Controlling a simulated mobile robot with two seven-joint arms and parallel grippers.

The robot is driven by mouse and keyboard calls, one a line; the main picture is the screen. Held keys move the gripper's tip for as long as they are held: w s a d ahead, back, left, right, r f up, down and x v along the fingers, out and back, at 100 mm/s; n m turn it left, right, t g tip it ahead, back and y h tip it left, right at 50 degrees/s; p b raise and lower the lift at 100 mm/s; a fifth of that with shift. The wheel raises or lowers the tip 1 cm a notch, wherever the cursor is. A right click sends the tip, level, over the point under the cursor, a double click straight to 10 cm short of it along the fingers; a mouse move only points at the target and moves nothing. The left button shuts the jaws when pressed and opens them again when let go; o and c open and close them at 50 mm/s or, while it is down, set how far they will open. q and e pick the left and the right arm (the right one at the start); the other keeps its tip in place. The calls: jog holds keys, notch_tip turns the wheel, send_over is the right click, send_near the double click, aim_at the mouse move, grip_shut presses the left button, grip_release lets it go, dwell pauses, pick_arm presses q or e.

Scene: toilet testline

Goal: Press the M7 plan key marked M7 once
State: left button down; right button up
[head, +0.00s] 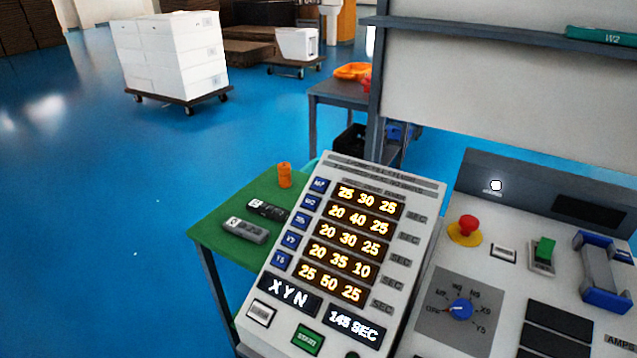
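A tilted grey control panel (428,215) stands in the lower middle of the head view. A column of small blue plan keys runs down its left side. The top key (319,185) has a label that seems to start with M; its second character is too small to read surely. Below it are the second key (310,202), third key (300,220), fourth key (291,240) and bottom key (281,261). Amber number rows (352,232) sit beside them. A dark display (289,296) reads XYN, another (355,328) 145 SEC. Neither gripper is in view.
A green START button (307,339) and a pale button (261,312) sit low on the panel. At right, a console has a red mushroom button (467,225) and blue knob (461,309). A green table (225,207) at left holds small devices and an orange cylinder (285,175).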

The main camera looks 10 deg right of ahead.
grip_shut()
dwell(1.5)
